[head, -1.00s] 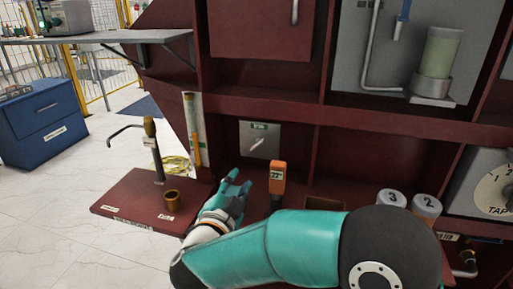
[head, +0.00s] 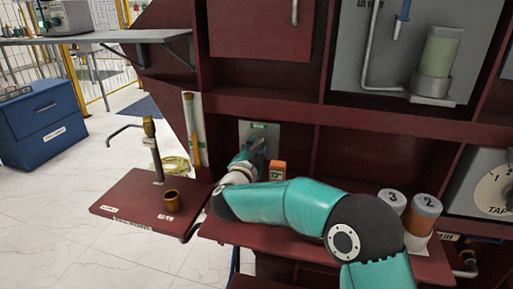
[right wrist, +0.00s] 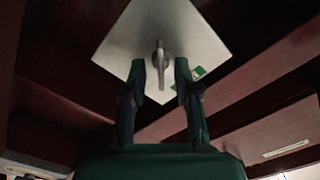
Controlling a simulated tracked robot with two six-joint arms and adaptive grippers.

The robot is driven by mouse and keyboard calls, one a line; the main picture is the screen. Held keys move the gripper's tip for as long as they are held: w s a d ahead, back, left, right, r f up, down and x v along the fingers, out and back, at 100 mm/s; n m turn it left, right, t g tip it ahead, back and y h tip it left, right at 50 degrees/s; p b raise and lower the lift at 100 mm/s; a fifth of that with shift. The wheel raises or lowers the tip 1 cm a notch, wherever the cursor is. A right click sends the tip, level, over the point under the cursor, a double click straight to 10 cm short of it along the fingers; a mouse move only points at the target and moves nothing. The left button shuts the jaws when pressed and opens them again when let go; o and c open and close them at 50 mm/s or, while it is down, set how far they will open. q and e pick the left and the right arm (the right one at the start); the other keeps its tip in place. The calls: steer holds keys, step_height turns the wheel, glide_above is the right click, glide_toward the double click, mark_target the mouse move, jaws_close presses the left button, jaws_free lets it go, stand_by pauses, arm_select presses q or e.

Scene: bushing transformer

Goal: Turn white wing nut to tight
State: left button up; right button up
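The white wing nut (right wrist: 160,60) is pale grey in the right wrist view. It sits at the middle of a square light plate (right wrist: 187,40) and lies roughly upright in that picture. My right gripper (right wrist: 160,75) is open, with one finger on each side of the nut and gaps between. In the head view the same plate (head: 262,128) is on the dark red back panel, and my right gripper (head: 254,152) is in front of it, hiding the nut. My left gripper is not in view.
An orange device (head: 278,168) stands just right of my right gripper. Two numbered jars (head: 427,208) stand on the shelf at right. A brass cup (head: 172,197) and a rod with a bent handle (head: 153,150) stand on the red side board. A red beam (head: 300,110) runs above.

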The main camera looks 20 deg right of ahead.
steer(key=shift+w+d, duration=0.15)
steer(key=shift+w, duration=0.05)
jaws_close()
